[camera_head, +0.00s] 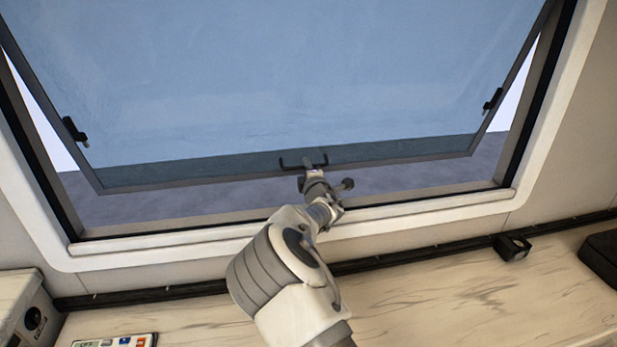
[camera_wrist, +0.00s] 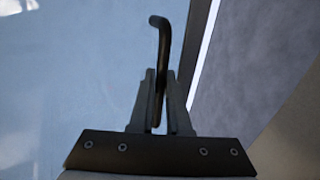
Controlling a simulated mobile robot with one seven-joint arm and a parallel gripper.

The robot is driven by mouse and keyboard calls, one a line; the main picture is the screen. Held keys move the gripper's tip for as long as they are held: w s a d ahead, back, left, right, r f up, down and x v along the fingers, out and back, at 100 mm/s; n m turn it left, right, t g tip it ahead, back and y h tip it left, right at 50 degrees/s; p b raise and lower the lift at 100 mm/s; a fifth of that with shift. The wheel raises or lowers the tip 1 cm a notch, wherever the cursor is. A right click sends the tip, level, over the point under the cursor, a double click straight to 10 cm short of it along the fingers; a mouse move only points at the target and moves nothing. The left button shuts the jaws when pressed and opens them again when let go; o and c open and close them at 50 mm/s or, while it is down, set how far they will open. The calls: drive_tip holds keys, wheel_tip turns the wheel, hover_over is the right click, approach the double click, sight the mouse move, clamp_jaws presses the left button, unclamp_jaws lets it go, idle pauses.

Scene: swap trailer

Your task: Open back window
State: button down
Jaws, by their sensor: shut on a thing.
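The back window's pane (camera_head: 290,80) is tilted outward, with its bottom edge away from the frame (camera_head: 430,203) and a gap showing grey ground below and at the sides. A dark handle (camera_head: 290,166) sits at the middle of the pane's bottom edge. My gripper (camera_head: 308,165) is at this handle. In the wrist view the gripper's fingers (camera_wrist: 160,100) are shut on the dark handle bar (camera_wrist: 162,45), whose bent end sticks out past them. Two black latches, left (camera_head: 74,130) and right (camera_head: 492,100), sit on the pane's sides.
A marbled countertop (camera_head: 450,290) runs below the window. A small black block (camera_head: 512,246) and a dark box (camera_head: 602,260) are at its right. A panel with coloured labels (camera_head: 115,341) and a socket unit (camera_head: 30,315) are at the lower left.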

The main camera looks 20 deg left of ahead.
drive_tip(key=c, duration=0.9)
unclamp_jaws()
drive_tip(key=v, duration=1.7)
drive_tip(key=shift+s, duration=0.2)
